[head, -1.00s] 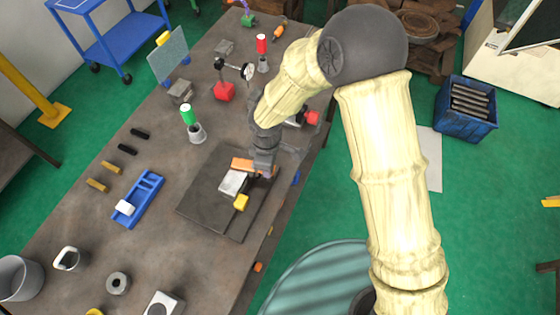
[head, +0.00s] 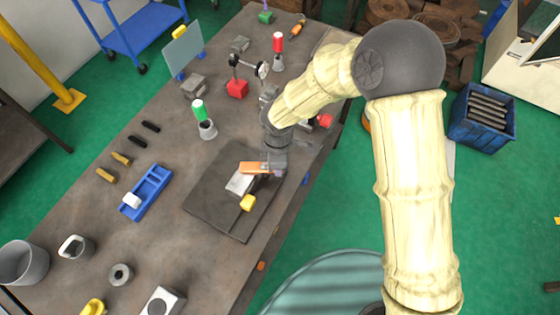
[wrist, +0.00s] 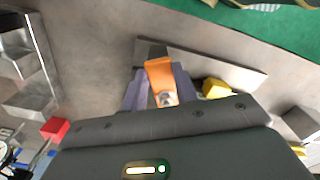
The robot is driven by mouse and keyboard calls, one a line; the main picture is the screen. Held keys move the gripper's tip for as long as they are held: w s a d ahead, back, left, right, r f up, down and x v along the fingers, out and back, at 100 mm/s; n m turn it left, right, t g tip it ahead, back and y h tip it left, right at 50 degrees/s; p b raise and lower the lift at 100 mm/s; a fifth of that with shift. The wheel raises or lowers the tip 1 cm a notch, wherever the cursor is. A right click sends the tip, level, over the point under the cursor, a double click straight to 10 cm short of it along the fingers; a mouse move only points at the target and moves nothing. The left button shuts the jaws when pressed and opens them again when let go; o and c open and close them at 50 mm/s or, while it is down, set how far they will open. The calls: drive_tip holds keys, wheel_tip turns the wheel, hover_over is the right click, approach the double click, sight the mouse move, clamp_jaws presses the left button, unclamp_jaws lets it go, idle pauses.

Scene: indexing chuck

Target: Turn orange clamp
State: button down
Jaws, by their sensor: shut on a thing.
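The orange clamp (head: 254,168) is a flat bar over the silver block (head: 240,183) on the dark plate (head: 212,208). It lies roughly level across the head view. My gripper (head: 276,168) is at the clamp's right end, over the plate's far right side. In the wrist view the orange clamp (wrist: 159,72) sits between the two grey-purple fingers of my gripper (wrist: 158,92), which are shut on it. A round metal bolt head (wrist: 166,99) shows at its near end. My gripper hides the clamp's right end in the head view.
A yellow block (head: 247,203) sits at the silver block's front end, close to the clamp. A red-based dial gauge stand (head: 237,89) and a green-topped piece (head: 201,113) stand behind. A blue tray (head: 147,193) lies left. The bench between tray and plate is clear.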

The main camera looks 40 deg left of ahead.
drive_tip(key=c, duration=1.1)
unclamp_jaws()
drive_tip(key=shift+r, duration=0.15)
wheel_tip(320, 180, up, 17)
drive_tip(key=shift+r+b, duration=0.1)
drive_tip(key=shift+b, duration=0.95)
wheel_tip(320, 180, down, 17)
drive_tip(key=shift+r+p, duration=0.2)
drive_tip(key=shift+p, duration=0.8)
